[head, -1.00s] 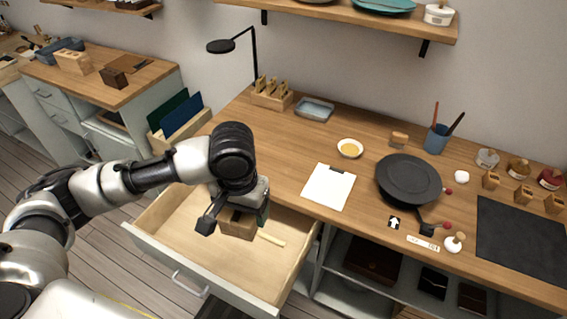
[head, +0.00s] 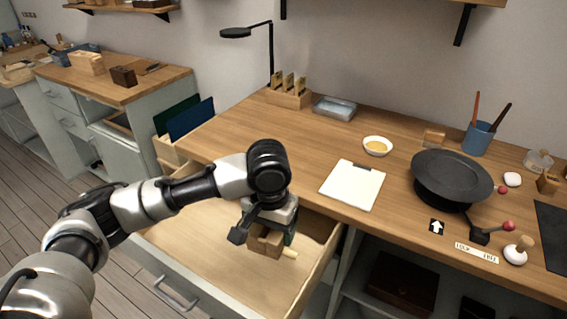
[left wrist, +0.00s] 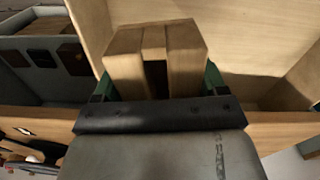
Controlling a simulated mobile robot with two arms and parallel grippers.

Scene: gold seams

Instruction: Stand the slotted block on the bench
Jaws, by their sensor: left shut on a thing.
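The slotted block (head: 264,243) is light brown wood. My left gripper (head: 265,237) is shut on it, in or just above the open drawer (head: 200,246). In the left wrist view the block (left wrist: 125,65) sits between the two green-sided fingers, with a dark slot in its middle facing the camera. Its far side is hidden. The wooden bench (head: 305,133) stands behind and to the right of the gripper. My right gripper is not in view.
A pale stick (head: 290,253) lies beside the block. On the bench are a clipboard (head: 352,186), a yellow-filled bowl (head: 377,146), a black round plate-like thing (head: 452,175) and a slotted wooden rack (head: 289,98). The bench left of the clipboard is clear.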

